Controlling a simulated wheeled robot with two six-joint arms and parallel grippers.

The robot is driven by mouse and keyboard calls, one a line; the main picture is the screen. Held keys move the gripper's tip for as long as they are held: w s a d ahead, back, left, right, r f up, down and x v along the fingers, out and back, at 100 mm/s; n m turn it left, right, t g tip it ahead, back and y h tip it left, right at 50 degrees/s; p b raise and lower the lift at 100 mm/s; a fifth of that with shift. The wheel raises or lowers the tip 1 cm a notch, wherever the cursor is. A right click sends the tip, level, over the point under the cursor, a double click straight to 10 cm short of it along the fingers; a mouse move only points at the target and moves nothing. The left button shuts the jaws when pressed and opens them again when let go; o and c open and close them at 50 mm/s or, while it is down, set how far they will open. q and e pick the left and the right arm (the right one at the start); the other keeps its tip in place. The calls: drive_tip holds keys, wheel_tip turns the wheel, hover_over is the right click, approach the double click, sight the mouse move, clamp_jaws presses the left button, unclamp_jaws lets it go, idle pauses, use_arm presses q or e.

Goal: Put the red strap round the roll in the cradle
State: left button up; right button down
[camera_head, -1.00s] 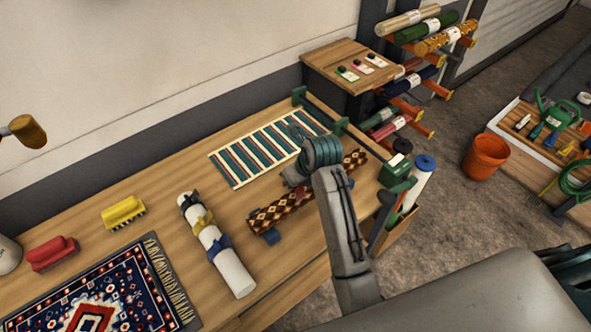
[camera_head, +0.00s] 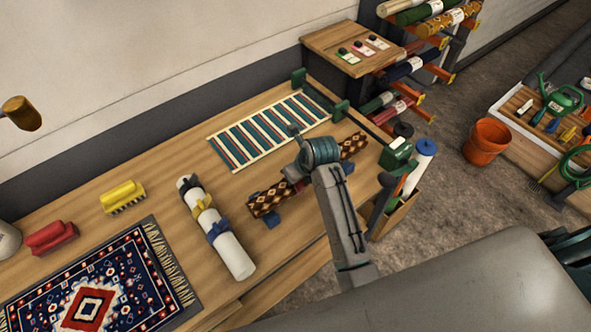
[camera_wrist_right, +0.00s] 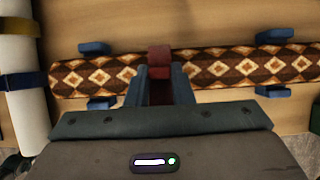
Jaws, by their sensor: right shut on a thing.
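The patterned brown, orange and cream roll (camera_head: 265,202) lies across the blue cradle supports (camera_head: 268,220) on the bench. In the right wrist view the roll (camera_wrist_right: 225,68) runs left to right between blue cradle blocks (camera_wrist_right: 95,48). The red strap (camera_wrist_right: 159,58) crosses the middle of the roll, with its near part between the fingers of my right gripper (camera_wrist_right: 158,88). That gripper is shut on the strap, close beside the roll. The strap's underside is hidden, so I cannot tell whether it closes round the roll. My left gripper is not in view.
A white roll (camera_head: 232,255) with black, yellow and blue straps lies left of the cradle. A striped rug (camera_head: 270,130) lies behind it. Brushes (camera_head: 122,196) and a patterned rug (camera_head: 120,290) are at the left. A bin with rolls (camera_head: 395,215) stands at the bench's right end.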

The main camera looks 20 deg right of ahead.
drive_tip(key=c, duration=1.2)
unclamp_jaws()
